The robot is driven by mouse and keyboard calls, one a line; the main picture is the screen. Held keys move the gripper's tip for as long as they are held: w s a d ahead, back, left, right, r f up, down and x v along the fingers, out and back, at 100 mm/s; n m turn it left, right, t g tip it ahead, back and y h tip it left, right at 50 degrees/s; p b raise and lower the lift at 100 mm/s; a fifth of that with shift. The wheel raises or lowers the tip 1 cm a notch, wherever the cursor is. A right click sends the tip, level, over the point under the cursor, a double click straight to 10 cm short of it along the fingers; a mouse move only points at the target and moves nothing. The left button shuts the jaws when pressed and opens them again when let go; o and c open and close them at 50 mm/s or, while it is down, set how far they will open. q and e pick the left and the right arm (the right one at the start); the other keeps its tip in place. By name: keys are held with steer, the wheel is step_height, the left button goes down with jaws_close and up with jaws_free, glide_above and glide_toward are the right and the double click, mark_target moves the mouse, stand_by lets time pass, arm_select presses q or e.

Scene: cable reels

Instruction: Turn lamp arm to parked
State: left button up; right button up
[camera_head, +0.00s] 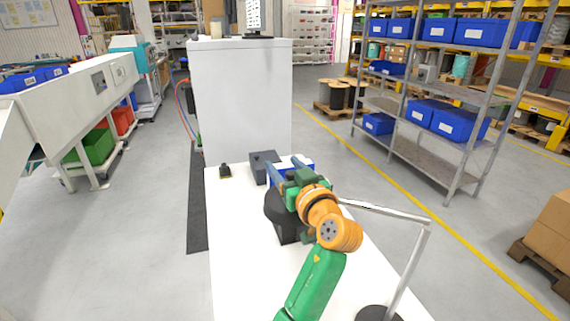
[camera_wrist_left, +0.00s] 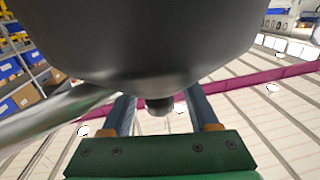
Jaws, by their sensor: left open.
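The lamp stands on the white table. Its grey arm (camera_head: 385,211) reaches left from the top of a slanted grey post, and its black round base (camera_head: 378,314) is cut by the bottom edge. The dark lamp head (camera_head: 277,208) is partly hidden behind my left gripper (camera_head: 284,170). In the left wrist view the dark head (camera_wrist_left: 160,45) fills the upper middle. A small dark knob (camera_wrist_left: 160,107) under it shows between the fingers of my left gripper (camera_wrist_left: 161,100). The fingers are apart; I cannot tell whether either touches the knob. My right gripper is out of view.
A dark grey box (camera_head: 262,163) and a small black item (camera_head: 225,171) are at the table's far end. A blue and white bin (camera_head: 306,172) is partly behind my gripper. A tall white cabinet (camera_head: 242,100) stands beyond. The table's (camera_head: 235,260) left part is bare.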

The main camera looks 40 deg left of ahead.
arm_select(q)
steer(key=shift+d+r, duration=0.1)
steer(key=shift+d, duration=0.05)
jaws_close()
stand_by(1.1)
